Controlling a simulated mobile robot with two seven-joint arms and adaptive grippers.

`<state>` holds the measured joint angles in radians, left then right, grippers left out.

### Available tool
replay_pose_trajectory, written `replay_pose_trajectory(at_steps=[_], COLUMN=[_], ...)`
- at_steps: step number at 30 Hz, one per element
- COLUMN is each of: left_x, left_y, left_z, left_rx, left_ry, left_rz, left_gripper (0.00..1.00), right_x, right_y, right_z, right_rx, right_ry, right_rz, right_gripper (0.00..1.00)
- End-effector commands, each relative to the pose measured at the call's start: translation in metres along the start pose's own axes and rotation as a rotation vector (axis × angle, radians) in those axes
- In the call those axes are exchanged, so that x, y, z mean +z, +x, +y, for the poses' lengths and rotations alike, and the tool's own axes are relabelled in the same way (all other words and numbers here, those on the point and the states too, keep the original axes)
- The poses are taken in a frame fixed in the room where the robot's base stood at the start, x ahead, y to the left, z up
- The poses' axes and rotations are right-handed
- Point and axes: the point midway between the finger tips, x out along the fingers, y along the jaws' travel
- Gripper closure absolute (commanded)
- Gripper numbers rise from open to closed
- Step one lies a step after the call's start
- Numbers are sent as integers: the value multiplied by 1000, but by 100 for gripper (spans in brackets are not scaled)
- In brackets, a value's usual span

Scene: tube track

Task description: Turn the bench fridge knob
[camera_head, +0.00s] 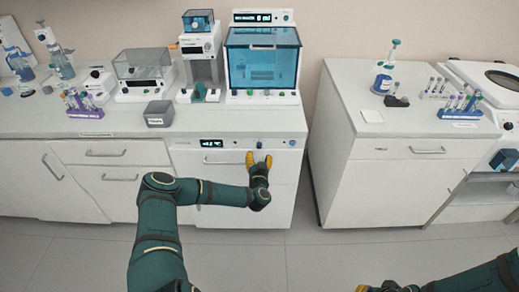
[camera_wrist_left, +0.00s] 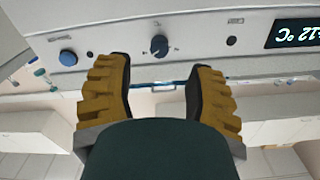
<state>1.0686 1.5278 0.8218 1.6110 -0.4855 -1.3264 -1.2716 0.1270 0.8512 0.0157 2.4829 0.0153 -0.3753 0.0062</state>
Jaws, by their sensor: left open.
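The bench fridge (camera_head: 190,165) is a white unit under the counter with a dark display (camera_head: 212,143) on its front panel. Its knob (camera_head: 259,145) is small and dark; in the wrist view the knob (camera_wrist_left: 159,46) has a pointer and marks around it. My left gripper (camera_head: 259,159) has yellow, dark-lined fingers. It is open and empty just in front of the panel; in the wrist view the gripper (camera_wrist_left: 158,74) has the knob lying beyond the gap between its fingertips, apparently not touching. My right gripper (camera_head: 363,288) is mostly cut off at the bottom edge.
On the panel, a blue button (camera_wrist_left: 68,57) sits beside the knob. A door handle (camera_head: 225,161) is below the display. The floor (camera_head: 310,262) in front is clear.

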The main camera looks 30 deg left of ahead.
Motion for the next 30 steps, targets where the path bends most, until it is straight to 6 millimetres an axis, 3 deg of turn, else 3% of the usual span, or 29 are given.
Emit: replay_pose_trajectory(at_steps=[9,23,24,28,30], left_x=[1,0,0,0,0], left_y=[50,62,62,62,62], left_z=[1,0,0,0,0], left_rx=[0,2,1,1,2], left_ry=[0,0,0,0,0], left_rz=[0,0,0,-1,-1], left_gripper=[46,46,50,96,100], right_x=[4,5,5,5,5], right_y=[8,9,9,9,9], right_z=[3,3,3,3,3], right_rx=[-1,-1,-1,-1,-1], right_ry=[-2,-3,-3,-3,-2], right_rz=[-8,-10,-10,-10,-9], right_gripper=[100,100,100,100,100])
